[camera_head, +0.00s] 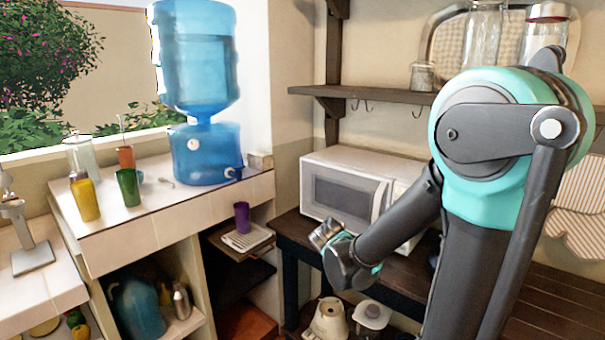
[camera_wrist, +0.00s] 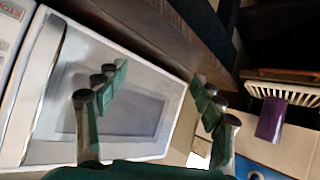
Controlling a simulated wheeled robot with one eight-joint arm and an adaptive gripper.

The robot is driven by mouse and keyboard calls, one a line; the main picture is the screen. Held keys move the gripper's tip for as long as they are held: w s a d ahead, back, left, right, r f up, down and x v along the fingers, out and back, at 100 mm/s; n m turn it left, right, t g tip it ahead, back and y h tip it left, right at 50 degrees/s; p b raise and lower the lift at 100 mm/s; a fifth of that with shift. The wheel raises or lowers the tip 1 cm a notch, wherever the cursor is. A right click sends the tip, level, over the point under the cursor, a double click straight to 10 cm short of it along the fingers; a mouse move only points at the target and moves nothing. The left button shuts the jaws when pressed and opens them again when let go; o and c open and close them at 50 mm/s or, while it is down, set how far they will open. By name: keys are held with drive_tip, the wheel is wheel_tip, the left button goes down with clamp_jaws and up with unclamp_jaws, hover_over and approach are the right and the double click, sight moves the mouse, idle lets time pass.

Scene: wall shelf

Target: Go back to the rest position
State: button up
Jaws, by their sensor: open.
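My gripper (camera_wrist: 160,88) is open, with its two green-padded fingers spread apart and nothing between them. In the head view my gripper (camera_head: 326,234) is at the end of my bent arm, in front of the white microwave (camera_head: 343,190) and above the dark counter's front edge. The microwave (camera_wrist: 135,100) lies behind the fingers in the wrist view and looks tilted there. The fingertips are too small to make out in the head view.
A wooden wall shelf (camera_head: 375,96) with hooks and jars is above the microwave. A purple cup (camera_head: 242,217) stands on a small shelf at left; it also shows in the wrist view (camera_wrist: 271,119). A blue water dispenser (camera_head: 203,153) and coloured cups stand on the white ledge.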

drive_tip(key=s+d+f+g+y, duration=0.2)
drive_tip(key=s+d+f+g, duration=0.15)
drive_tip(key=s+d, duration=0.7)
drive_tip(key=s+f+g, duration=0.3)
drive_tip(key=s+f, duration=0.3)
drive_tip(key=s, duration=0.6)
drive_tip(key=shift+s+a+f, duration=0.15)
drive_tip(key=shift+s+f, duration=0.05)
drive_tip(key=shift+s, duration=0.2)
